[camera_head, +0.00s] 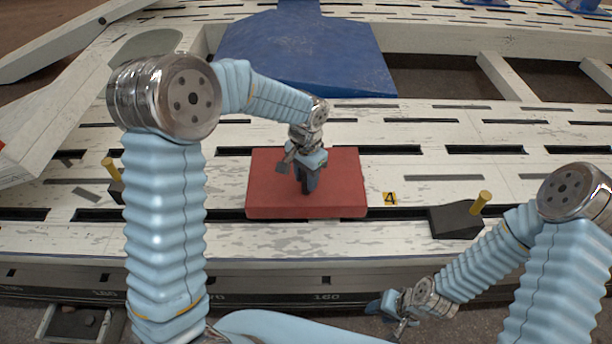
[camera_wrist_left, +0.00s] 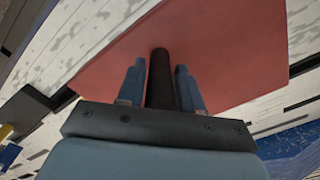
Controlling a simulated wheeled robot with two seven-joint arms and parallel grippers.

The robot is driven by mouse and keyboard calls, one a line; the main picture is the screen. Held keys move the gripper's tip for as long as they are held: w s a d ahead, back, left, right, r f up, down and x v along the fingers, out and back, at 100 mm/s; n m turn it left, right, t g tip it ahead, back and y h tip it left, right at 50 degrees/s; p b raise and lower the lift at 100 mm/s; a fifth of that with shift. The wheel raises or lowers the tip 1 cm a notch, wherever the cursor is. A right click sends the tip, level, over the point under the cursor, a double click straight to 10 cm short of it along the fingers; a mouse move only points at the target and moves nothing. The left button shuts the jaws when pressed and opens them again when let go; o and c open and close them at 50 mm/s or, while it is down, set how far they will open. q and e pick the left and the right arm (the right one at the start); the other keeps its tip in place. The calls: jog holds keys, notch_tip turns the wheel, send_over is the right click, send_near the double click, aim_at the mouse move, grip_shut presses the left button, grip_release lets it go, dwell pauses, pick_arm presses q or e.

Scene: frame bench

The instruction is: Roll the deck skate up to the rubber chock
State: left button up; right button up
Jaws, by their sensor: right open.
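The deck skate (camera_head: 262,185) is a flat red block on the slotted white bench, in the middle of the head view. It also fills much of the left wrist view (camera_wrist_left: 235,55). A dark upright post (camera_wrist_left: 160,80) rises from it. My left gripper (camera_head: 306,182) is over the skate, its two fingers shut on the post, one on each side. The rubber chock (camera_head: 455,222) is a black wedge with a yellow peg, to the right of the skate and apart from it. My right gripper (camera_head: 385,312) is open and empty, in front of the bench edge.
Another dark block with a yellow peg (camera_head: 108,170) stands at the left, partly behind my left arm. A yellow tag marked 4 (camera_head: 390,199) lies between skate and right chock. A blue panel (camera_head: 310,60) lies behind. The bench between skate and right chock is otherwise clear.

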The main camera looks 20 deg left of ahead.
pick_arm(q)
grip_shut()
jog(key=s+a, duration=0.4)
jog(key=a, duration=1)
jog(key=s+a, duration=0.4)
jog(key=a, duration=1)
jog(key=shift+a+r, duration=0.15)
jog(key=shift+a, duration=0.25)
jog(key=o, duration=0.6)
grip_release()
jog(key=shift+o, duration=1.3)
jog(key=shift+s+a, duration=0.15)
jog(key=shift+a, duration=0.05)
jog(key=shift+d, duration=0.1)
notch_tip(320, 180, up, 14)
jog(key=p, duration=0.1)
jog(key=shift+d, duration=0.15)
